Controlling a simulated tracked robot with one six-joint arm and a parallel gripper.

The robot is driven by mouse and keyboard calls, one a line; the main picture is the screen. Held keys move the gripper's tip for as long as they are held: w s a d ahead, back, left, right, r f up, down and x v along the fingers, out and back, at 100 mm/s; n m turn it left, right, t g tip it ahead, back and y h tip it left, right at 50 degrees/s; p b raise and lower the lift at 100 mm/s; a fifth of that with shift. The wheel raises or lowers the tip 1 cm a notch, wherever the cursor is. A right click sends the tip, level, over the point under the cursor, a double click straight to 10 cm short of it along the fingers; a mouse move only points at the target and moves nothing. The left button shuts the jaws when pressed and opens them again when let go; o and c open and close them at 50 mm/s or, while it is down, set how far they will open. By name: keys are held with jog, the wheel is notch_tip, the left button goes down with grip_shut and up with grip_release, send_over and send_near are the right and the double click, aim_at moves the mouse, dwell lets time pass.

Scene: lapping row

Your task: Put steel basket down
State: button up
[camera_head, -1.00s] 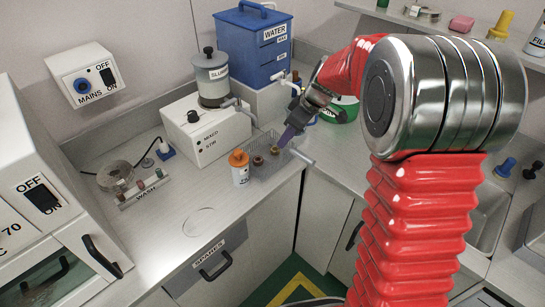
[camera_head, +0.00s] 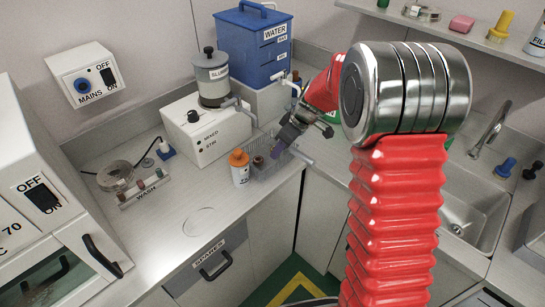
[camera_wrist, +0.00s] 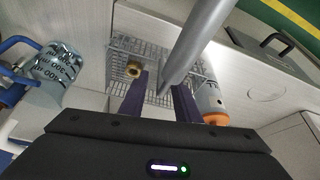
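The steel basket (camera_head: 268,172), a wire-mesh tray, sits on the counter near its front corner. A brass-coloured ring (camera_wrist: 134,70) lies in it; a brownish piece (camera_head: 258,160) shows there in the head view. My gripper (camera_head: 274,152) has purple fingers and points down over the basket, hiding part of its inside. In the wrist view my gripper (camera_wrist: 160,84) has its fingers apart.
An orange-capped bottle (camera_head: 239,168) stands close left of the basket. The mixing unit (camera_head: 205,135) and blue water tank (camera_head: 254,48) stand behind. The counter in front of the wash rack (camera_head: 143,190) is clear. A sink (camera_head: 472,210) is at right.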

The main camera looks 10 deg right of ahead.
jog(key=shift+x, duration=1.05)
grip_shut()
